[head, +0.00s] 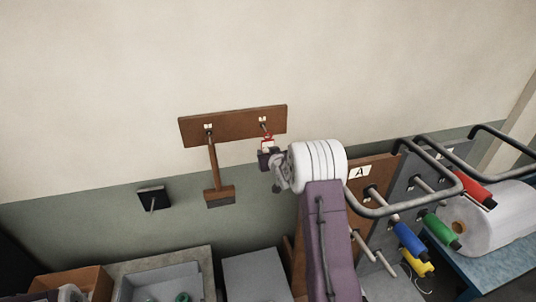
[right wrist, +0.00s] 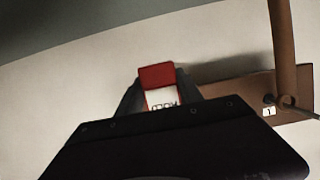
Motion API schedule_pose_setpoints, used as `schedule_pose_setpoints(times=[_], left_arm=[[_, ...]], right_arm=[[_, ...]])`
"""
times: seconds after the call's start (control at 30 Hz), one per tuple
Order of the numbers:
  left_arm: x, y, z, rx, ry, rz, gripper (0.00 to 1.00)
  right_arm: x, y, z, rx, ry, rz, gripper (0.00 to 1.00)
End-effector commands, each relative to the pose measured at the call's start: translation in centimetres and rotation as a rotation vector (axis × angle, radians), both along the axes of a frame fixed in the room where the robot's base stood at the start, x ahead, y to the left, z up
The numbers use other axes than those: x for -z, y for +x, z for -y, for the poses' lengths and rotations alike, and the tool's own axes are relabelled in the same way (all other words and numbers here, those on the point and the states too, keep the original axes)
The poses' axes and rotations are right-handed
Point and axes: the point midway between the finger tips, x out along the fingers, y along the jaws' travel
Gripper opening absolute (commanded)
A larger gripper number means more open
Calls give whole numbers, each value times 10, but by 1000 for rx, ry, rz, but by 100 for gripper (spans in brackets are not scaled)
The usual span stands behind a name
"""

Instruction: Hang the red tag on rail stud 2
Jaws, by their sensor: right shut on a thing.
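The wooden rail (head: 235,124) is on the wall with two labelled studs. A brush with a wooden handle (head: 213,165) hangs at the left stud, whose label reads 1 in the right wrist view (right wrist: 269,111). The right stud (head: 264,126) has a label too small to read. My right gripper (head: 268,149) is shut on the red tag (head: 268,138), at the tip of the right stud. In the right wrist view the tag (right wrist: 156,76) shows a red part and a white lettered part between the fingers. I cannot tell whether it is around the stud. My left gripper is not seen.
A small black wall plate with a peg (head: 152,198) is left of the brush. Right of my arm, a rack (head: 375,175) marked A holds coloured spools, with dark tube rails (head: 420,207) jutting out. Grey bins (head: 166,270) stand below. The wall above the rail is clear.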

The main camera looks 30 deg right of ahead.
Motion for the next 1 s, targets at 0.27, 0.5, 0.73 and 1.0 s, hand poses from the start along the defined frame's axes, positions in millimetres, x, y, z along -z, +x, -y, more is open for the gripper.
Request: schedule_pose_setpoints(times=[0.27, 0.5, 0.73, 1.0], left_arm=[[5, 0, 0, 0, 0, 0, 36], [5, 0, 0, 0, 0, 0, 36], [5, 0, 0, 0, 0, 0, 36], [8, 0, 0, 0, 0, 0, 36]], right_arm=[[3, 0, 0, 0, 0, -1, 0], [4, 0, 0, 0, 1, -3, 69], [3, 0, 0, 0, 0, -1, 69], [-4, -23, -5, 1, -1, 0, 69]])
